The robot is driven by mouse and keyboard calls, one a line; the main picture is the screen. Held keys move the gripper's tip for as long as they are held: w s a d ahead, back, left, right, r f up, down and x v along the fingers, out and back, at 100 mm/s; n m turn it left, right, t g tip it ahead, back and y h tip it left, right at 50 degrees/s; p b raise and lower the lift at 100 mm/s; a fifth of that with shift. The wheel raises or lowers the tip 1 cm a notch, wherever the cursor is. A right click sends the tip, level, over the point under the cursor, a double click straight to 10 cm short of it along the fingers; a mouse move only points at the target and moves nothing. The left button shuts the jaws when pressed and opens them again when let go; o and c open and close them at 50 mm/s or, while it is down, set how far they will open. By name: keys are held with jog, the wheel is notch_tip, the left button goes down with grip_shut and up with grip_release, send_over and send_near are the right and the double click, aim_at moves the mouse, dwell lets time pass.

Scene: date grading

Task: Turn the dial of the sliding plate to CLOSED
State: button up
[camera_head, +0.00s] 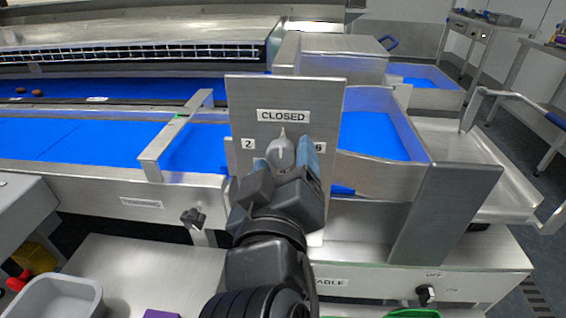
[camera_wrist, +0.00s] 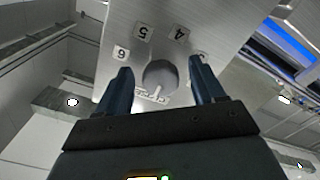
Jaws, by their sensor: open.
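The sliding plate (camera_head: 330,100) is an upright grey metal panel with a CLOSED label (camera_head: 283,116) near its top and number labels lower down. The dial (camera_head: 281,150) is a grey knob on its face. Its narrow tip points up toward CLOSED. In the wrist view the dial (camera_wrist: 160,77) shows as a round grey end, with the labels upside down around it. My gripper (camera_wrist: 160,68) is open, with one dark finger on each side of the dial. I cannot tell whether the fingers touch it. My gripper and arm hide the plate's lower part in the head view.
A blue conveyor belt (camera_head: 75,140) runs behind on the left. A metal chute wall (camera_head: 385,177) and a slanted panel (camera_head: 445,212) stand close on the right. A black knob (camera_head: 193,217) sticks out at the left. A grey bin (camera_head: 62,297) is at the lower left.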

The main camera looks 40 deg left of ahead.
jog(key=v, duration=0.7)
jog(key=shift+s+d+b, duration=0.2)
jog(key=shift+s+b, duration=0.15)
dwell(0.4)
jog(key=s+d+f+m+h, duration=0.2)
jog(key=d+f+m, duration=0.1)
jog(key=d+f, duration=0.55)
jog(key=s+d+f+m+h, duration=0.15)
jog(key=d+f, duration=0.45)
jog(key=d, duration=0.6)
jog(key=s+d+m+h+p, duration=0.1)
jog(key=s+d+m+h, duration=0.4)
jog(key=s+d, duration=1.3)
jog(key=m, duration=0.4)
jog(key=shift+d+r+g+h, duration=0.2)
jog(key=shift+r+g+h, duration=0.1)
jog(key=shift+r+h, duration=0.1)
jog(key=shift+s, duration=0.1)
jog(key=shift+c, duration=0.2)
